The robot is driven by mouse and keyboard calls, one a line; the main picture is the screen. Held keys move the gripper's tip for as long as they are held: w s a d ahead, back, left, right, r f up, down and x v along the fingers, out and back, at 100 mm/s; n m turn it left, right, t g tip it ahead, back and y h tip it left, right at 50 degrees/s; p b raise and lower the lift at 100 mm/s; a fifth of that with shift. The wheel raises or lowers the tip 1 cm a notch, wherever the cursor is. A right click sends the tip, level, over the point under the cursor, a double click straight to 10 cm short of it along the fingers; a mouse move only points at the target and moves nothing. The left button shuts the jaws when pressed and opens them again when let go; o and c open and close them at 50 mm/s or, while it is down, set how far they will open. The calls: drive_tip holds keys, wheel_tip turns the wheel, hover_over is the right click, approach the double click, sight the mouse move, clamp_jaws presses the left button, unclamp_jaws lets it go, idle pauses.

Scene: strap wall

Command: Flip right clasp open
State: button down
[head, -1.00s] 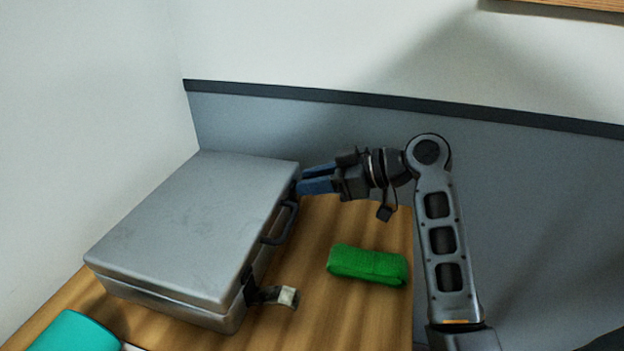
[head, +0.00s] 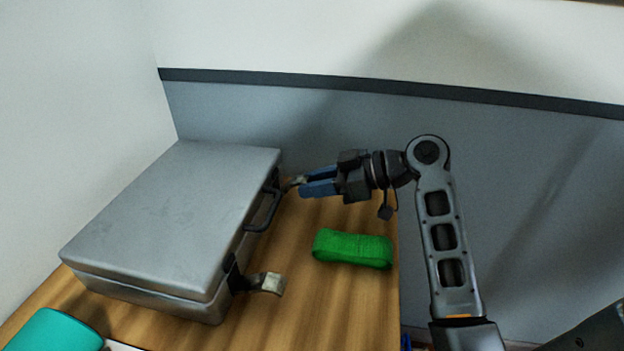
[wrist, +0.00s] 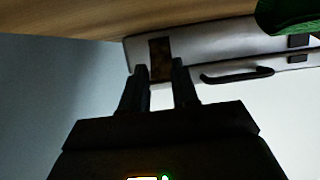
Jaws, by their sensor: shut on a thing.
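The silver case (head: 165,215) lies closed on the table, with its black handle (head: 262,212) on the side facing right. The right clasp (head: 293,182) is at the far end of that side, swung out from the case. My gripper (head: 304,188) is shut on its outer end, the blue fingers a little off the case wall. In the wrist view, my gripper's fingers (wrist: 160,75) stand in front of the clasp's dark mount (wrist: 160,50); the clasp between them is hard to make out. The other clasp (head: 265,283), at the near end, also sticks outward.
A green rolled strap (head: 352,249) lies on the wooden table (head: 330,300) right of the case, below my gripper. A teal object (head: 52,332) is at the near left. A grey panelled wall (head: 320,130) stands behind the table.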

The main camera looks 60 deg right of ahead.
drive_tip(key=shift+f, duration=0.35)
drive_tip(key=c, duration=1.2)
unclamp_jaws()
drive_tip(key=o, duration=0.4)
drive_tip(key=shift+r, duration=0.15)
drive_tip(key=shift+c, duration=0.2)
drive_tip(key=shift+v, duration=3.9)
